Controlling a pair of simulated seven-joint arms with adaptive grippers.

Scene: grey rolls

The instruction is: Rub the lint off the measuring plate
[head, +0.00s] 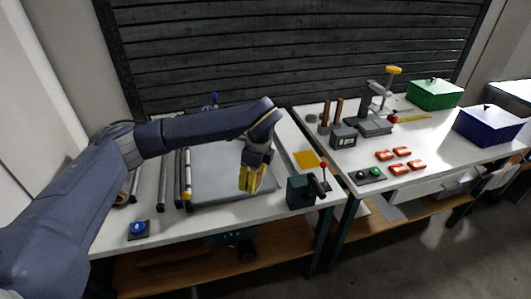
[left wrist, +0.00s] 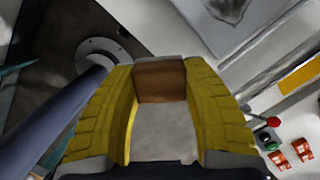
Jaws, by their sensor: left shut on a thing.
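My left gripper (head: 252,178) has yellow fingers and hangs over the right part of a large flat grey plate (head: 212,165), which I take to be the measuring plate. In the left wrist view, the yellow fingers (left wrist: 165,115) are shut on a block with a brown part (left wrist: 160,82) and a pale grey face (left wrist: 165,132). Part of the plate (left wrist: 195,22) shows at the top there. It bears an irregular darker patch (left wrist: 230,8); I cannot tell whether this is lint. I cannot tell whether the block touches the plate. My right gripper is not in view.
Rods (head: 178,180) lie along the plate's left side. A blue button (head: 138,229) is at the front left. A dark green lever box (head: 300,191) and an orange pad (head: 306,159) are right of the plate. The right table holds a gauge stand (head: 377,113), orange pieces (head: 400,168) and bins (head: 487,125).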

